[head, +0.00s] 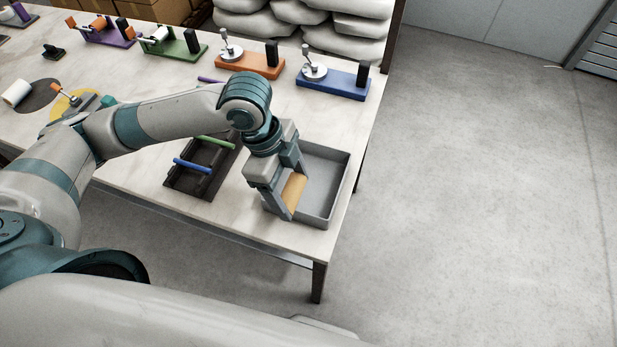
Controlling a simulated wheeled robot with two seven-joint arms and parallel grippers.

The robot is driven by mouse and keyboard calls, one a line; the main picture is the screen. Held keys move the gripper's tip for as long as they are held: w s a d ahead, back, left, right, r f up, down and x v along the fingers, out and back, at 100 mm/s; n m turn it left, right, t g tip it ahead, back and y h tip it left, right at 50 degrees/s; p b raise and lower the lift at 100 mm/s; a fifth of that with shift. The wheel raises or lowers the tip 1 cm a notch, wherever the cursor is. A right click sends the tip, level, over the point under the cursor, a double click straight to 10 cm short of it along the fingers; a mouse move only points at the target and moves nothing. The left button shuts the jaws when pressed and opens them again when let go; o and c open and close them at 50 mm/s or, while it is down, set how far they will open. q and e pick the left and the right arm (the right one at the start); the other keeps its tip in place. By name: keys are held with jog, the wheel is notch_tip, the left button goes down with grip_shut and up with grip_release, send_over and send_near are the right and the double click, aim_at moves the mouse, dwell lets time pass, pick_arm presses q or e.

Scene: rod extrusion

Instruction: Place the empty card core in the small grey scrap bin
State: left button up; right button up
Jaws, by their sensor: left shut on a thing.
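The grey scrap bin (337,190) is a shallow open tray at the near right corner of the table. My left gripper (287,197) reaches down over the left part of the bin and is shut on the tan card core (294,190). The core sits between the fingers, over or inside the bin. I cannot tell whether it touches the bin floor. The gripper and wrist hide part of the bin's left side. My right gripper is not in view.
A dark rack (183,181) with coloured rods stands left of the bin. An orange fixture (262,67) and a blue fixture (336,85) stand at the back of the table (345,120). A white roll (16,92) lies far left. Open floor lies to the right.

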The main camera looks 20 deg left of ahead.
pick_arm(q)
jog(key=w+f, duration=0.2)
jog(key=w, duration=0.1)
jog(key=w+f+p, duration=0.1)
jog(key=w+f, duration=0.1)
jog(key=w, duration=0.1)
jog(key=w+f+p, duration=0.1)
jog(key=w, duration=0.2)
jog(key=shift+w+d+f, duration=0.3)
jog(key=shift+f, duration=0.1)
jog(key=shift+f+p, duration=0.75)
jog(key=shift+f, duration=1.25)
jog(key=shift+f, duration=0.15)
jog(key=o, duration=1)
jog(key=shift+o, duration=0.2)
jog(key=shift+r, duration=0.2)
